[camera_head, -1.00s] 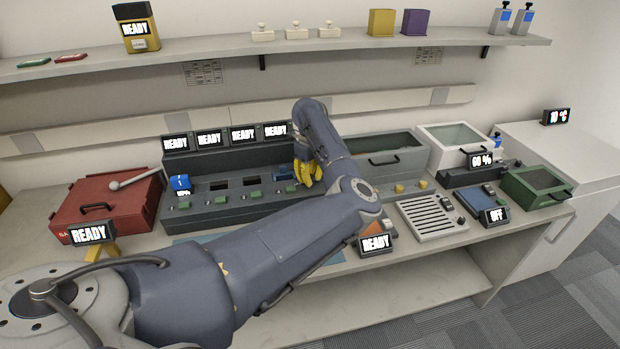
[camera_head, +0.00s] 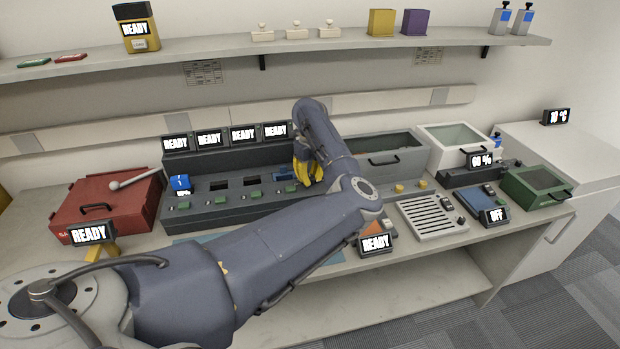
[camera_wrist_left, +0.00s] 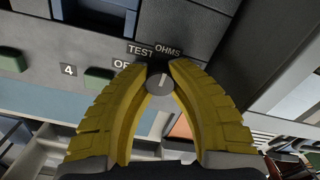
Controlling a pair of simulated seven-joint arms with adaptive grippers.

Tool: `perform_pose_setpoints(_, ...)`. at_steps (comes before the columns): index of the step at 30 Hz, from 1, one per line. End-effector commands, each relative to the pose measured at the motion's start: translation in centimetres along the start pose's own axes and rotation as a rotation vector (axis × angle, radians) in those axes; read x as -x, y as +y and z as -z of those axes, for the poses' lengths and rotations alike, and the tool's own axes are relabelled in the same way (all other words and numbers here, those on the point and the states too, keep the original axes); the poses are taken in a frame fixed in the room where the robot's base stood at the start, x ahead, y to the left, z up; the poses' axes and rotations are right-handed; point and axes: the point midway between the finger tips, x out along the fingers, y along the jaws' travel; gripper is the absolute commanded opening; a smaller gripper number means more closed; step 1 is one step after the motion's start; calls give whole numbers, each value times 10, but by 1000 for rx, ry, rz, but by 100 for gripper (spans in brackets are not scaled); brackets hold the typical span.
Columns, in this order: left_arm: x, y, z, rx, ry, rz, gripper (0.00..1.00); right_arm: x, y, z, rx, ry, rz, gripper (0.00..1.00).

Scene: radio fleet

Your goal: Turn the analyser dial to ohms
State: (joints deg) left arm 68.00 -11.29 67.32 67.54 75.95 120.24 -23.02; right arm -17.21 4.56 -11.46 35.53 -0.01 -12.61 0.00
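The analyser dial (camera_wrist_left: 160,84) is a small round grey knob with a pale pointer line, seen in the left wrist view. Its pointer aims up and slightly right, towards the OHMS label (camera_wrist_left: 167,50). The TEST label (camera_wrist_left: 139,50) is left of that, and a third label is partly covered by a finger. My left gripper (camera_wrist_left: 160,68) has its yellow fingers on both sides of the dial, seemingly closed on it. In the head view, my left gripper (camera_head: 304,180) is at the right end of the dark grey analyser (camera_head: 238,213) and hides the dial. My right gripper is not in view.
A red case (camera_head: 130,205) stands left of the analyser. A grey bin (camera_head: 405,157) stands to its right, with a slotted tray (camera_head: 432,216) in front. The shelf (camera_head: 350,44) runs above. My left arm crosses the bench front.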

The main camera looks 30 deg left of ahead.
Motion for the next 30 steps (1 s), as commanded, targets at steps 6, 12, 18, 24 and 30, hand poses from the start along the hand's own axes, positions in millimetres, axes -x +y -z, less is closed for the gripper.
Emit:
perform_pose_setpoints(6,0,0,0,1,0,0,45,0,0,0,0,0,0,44)
perform_pose_setpoints(12,0,0,0,1,0,0,52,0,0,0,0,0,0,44)
perform_pose_setpoints(18,4,0,0,1,-1,1,52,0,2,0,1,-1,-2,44)
perform_pose_setpoints(24,28,-1,0,1,-1,4,52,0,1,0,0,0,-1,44)
perform_pose_setpoints(30,64,-1,0,2,0,4,52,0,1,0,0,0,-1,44)
